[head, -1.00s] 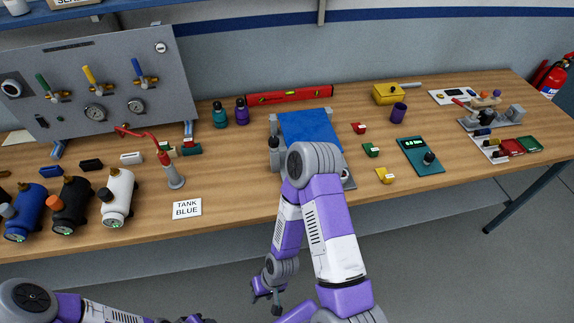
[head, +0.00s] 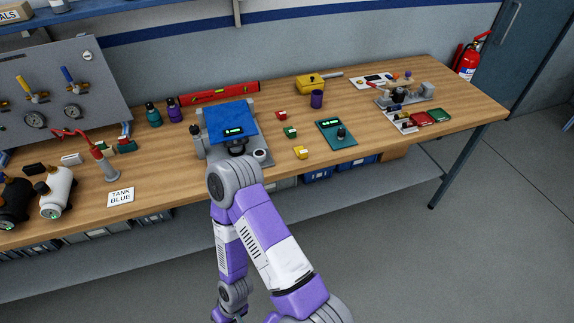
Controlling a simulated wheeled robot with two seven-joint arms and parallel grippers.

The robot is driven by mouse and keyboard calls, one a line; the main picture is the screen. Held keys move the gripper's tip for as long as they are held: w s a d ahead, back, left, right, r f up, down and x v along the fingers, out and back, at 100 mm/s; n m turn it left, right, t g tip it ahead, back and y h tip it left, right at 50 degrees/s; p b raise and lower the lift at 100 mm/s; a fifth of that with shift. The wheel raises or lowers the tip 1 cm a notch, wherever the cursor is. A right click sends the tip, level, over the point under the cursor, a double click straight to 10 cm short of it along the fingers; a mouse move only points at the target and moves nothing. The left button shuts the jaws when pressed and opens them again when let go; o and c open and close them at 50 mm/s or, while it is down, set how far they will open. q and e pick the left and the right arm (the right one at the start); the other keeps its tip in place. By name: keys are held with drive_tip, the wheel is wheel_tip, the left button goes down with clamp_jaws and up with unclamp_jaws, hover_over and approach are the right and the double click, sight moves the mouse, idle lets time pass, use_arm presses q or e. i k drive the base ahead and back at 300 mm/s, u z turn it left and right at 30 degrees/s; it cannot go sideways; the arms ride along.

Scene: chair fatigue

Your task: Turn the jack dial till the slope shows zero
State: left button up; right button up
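A blue-topped platform (head: 225,117) stands on the bench with a small lit green display (head: 233,131) at its front, too small to read. A dark round part (head: 237,149) shows below that display, partly hidden by my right arm. A teal panel (head: 332,127) to its right carries a black knob (head: 341,134) and a green display (head: 330,122). I cannot tell which knob is the jack dial. My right gripper (head: 228,317) hangs low in front of the bench, cut by the bottom edge, apart from everything. My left gripper is out of view.
Red, green and yellow small blocks (head: 301,152) lie between platform and panel. A red level (head: 219,93) lies behind. White and black canisters (head: 56,192) and a "TANK BLUE" card (head: 120,196) are at left. The floor in front of the bench is clear.

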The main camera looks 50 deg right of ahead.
sight(260, 155)
drive_tip(key=k, duration=0.1)
drive_tip(key=z, duration=1.15)
